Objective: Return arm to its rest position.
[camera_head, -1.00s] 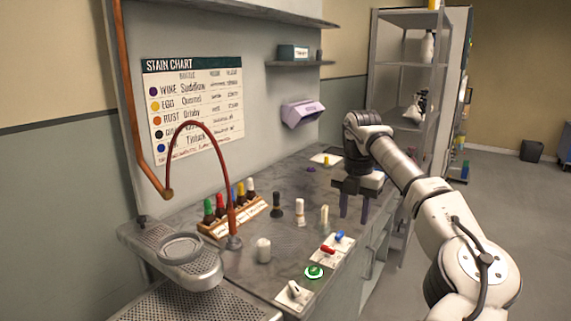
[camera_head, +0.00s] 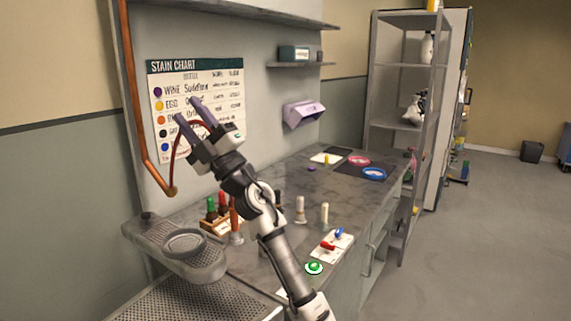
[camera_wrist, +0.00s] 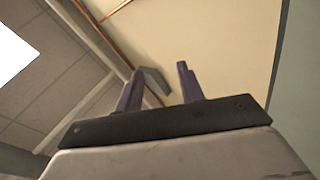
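My gripper (camera_head: 187,109) is raised in front of the stain chart (camera_head: 202,80) in the head view, its two purple fingers pointing up and to the left. The fingers stand apart with nothing between them. In the wrist view my gripper (camera_wrist: 158,80) also shows two separate fingers, with the wall and ceiling beyond. My arm reaches up from the bottom of the head view across the counter and hides part of the bottle rack and the lower chart.
The grey counter (camera_head: 290,185) holds a bottle rack (camera_head: 222,222), a pale bottle (camera_head: 325,214), a lit green button (camera_head: 314,268), and pink (camera_head: 359,161) and blue (camera_head: 374,174) rings. A red curved hose (camera_head: 172,140) is close to my gripper. A metal shelf (camera_head: 400,65) stands right; floor there is open.

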